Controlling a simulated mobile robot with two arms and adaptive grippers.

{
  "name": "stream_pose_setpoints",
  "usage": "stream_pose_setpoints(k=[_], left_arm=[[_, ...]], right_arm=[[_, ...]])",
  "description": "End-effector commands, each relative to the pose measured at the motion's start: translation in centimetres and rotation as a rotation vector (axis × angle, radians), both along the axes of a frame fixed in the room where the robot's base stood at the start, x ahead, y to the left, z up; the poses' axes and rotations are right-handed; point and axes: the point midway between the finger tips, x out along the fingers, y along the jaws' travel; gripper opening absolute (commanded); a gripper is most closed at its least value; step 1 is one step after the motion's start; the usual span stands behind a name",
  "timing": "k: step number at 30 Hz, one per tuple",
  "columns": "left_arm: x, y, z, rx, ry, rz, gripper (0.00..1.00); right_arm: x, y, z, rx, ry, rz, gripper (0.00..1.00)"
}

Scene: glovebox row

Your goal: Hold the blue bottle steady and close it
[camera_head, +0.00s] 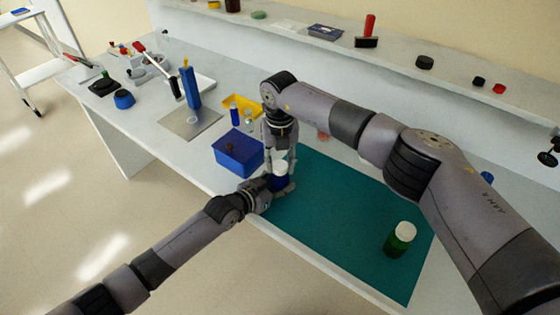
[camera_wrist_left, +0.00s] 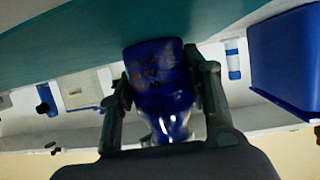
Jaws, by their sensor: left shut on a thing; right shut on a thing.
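The blue bottle (camera_head: 279,182) stands upright at the left end of the teal mat (camera_head: 340,200). My left gripper (camera_head: 278,190) is shut around its body from the front left. The left wrist view shows the blue body (camera_wrist_left: 160,75) between both fingers, with a pale, shiny part below it. My right gripper (camera_head: 281,163) reaches down from above and is shut on the white cap (camera_head: 281,168) at the bottle's top. The cap looks in line with the bottle; I cannot tell whether it is seated or threaded. The fingers partly hide both.
A green bottle with a white cap (camera_head: 400,239) stands on the mat's right part. A blue box (camera_head: 237,153) sits close left of the grippers, with a yellow tray (camera_head: 242,105) behind it. The mat's middle is clear.

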Motion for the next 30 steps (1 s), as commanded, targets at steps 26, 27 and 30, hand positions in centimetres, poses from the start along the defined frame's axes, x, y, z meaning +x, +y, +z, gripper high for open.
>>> stream_pose_setpoints(k=[26, 27, 30], left_arm=[[-0.03, 0.04, -0.11, 0.002, 0.002, 0.0, 0.0], [-0.03, 0.04, -0.11, 0.002, 0.002, 0.0, 0.0], [-0.04, 0.03, -0.11, 0.002, 0.002, 0.0, 0.0]], right_arm=[[0.21, 0.22, -0.04, -0.002, -0.003, -1.969, 0.24], [0.22, 0.23, -0.04, -0.002, -0.003, -2.049, 0.24], [0.22, 0.25, -0.04, -0.003, -0.002, -2.218, 0.24]])
